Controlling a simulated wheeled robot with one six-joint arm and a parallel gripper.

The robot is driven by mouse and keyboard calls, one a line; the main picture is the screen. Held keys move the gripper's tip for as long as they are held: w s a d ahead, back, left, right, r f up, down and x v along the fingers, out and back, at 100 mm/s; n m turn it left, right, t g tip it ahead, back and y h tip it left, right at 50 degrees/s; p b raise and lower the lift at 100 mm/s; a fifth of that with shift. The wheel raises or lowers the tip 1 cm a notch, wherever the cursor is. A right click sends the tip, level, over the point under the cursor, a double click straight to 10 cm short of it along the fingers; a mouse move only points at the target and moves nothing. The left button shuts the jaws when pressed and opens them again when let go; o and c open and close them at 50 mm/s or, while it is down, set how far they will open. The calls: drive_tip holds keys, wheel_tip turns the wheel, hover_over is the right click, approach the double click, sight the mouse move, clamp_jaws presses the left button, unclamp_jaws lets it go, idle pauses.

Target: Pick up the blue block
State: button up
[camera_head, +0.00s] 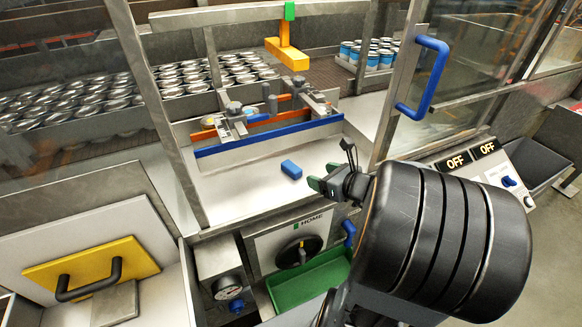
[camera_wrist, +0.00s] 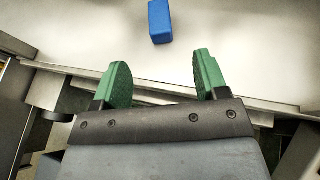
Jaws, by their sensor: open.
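The blue block (camera_head: 291,169) lies on a pale metal shelf (camera_head: 240,192) inside the opening of the machine. In the wrist view the blue block (camera_wrist: 160,21) is at the top middle, ahead of the fingertips and apart from them. My gripper (camera_head: 322,176) is just right of the block in the head view, near the shelf's front edge. In the wrist view my gripper (camera_wrist: 161,72) shows two green fingers spread wide with nothing between them.
A blue rail (camera_head: 268,138) and a clamp fixture stand behind the block. A metal post (camera_head: 155,105) is on the left. A door frame with a blue handle (camera_head: 424,75) is on the right. A green tray (camera_head: 308,280) is below. The shelf around the block is clear.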

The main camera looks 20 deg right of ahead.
drive_tip(key=p, duration=0.3)
approach(292, 166)
drive_tip(key=x, duration=0.3)
drive_tip(key=shift+f, duration=0.1)
drive_tip(key=shift+p+x, duration=0.75)
drive_tip(key=shift+x, duration=2.35)
drive_tip(key=shift+c, duration=0.3)
drive_tip(key=c, duration=1)
drive_tip(key=shift+o, duration=0.2)
